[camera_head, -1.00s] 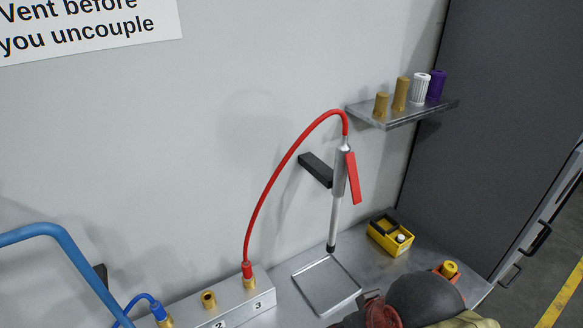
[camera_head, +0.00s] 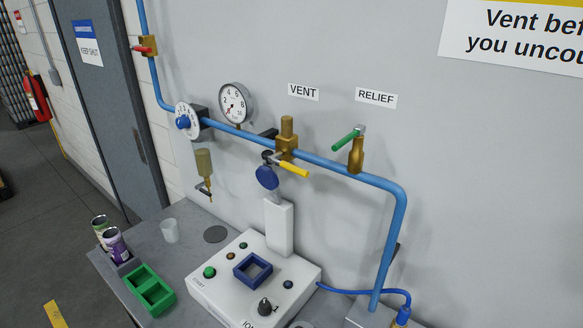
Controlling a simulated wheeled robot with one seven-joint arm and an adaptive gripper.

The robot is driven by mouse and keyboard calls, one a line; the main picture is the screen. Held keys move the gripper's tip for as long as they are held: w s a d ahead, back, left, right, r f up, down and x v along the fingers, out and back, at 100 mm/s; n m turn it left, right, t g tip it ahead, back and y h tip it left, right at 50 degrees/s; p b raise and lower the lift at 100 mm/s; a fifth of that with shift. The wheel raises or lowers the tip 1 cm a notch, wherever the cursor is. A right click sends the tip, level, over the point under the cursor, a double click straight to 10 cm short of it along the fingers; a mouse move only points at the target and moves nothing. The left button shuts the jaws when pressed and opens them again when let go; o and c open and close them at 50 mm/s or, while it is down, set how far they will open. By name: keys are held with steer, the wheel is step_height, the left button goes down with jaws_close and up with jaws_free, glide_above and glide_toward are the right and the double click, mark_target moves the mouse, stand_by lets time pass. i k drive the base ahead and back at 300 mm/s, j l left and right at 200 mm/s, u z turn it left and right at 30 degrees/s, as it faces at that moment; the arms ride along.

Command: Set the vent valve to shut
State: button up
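The vent valve (camera_head: 287,140) is a brass body on the blue pipe, just below the sign reading VENT (camera_head: 303,92). Its yellow lever (camera_head: 294,169) points right and slightly down, roughly in line with the pipe. A second brass valve (camera_head: 357,155) with a green lever (camera_head: 347,140) stands on the pipe further right, under the sign RELIEF (camera_head: 376,97). My gripper is not in view.
The blue pipe (camera_head: 335,165) runs along the wall and bends down at right. A gauge (camera_head: 236,101) and a regulator (camera_head: 187,121) are left of the vent valve. Below is a white machine (camera_head: 215,292) with an upright white post (camera_head: 279,228). A green tray (camera_head: 151,290) is on the bench.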

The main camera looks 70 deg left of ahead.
mark_target(274, 158)
steer(key=l+u, duration=0.1)
steer(key=u, duration=2.35)
